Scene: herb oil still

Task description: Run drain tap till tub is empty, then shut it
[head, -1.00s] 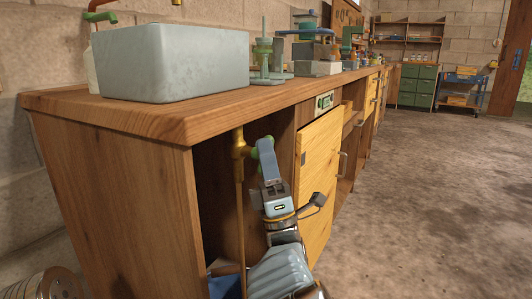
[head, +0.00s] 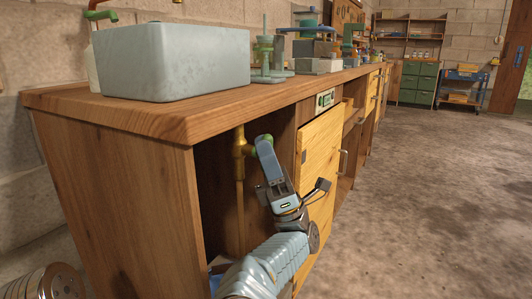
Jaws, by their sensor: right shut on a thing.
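The grey tub (head: 175,62) sits on the wooden counter at the upper left; its inside is hidden, so I cannot tell its water level. Below the counter, in the open cabinet bay, a brass drain pipe (head: 239,142) runs down with a green tap handle (head: 264,139) on its right side. My right gripper (head: 264,146) reaches up from below and is shut on the green handle, its fingers hiding part of it. No flow of water can be made out. My left gripper is out of view.
A yellow cabinet door (head: 319,158) stands just right of my right arm. The counter's front edge (head: 200,125) is above the gripper. A ribbed metal container (head: 48,284) is at the lower left. The floor (head: 430,200) at right is clear.

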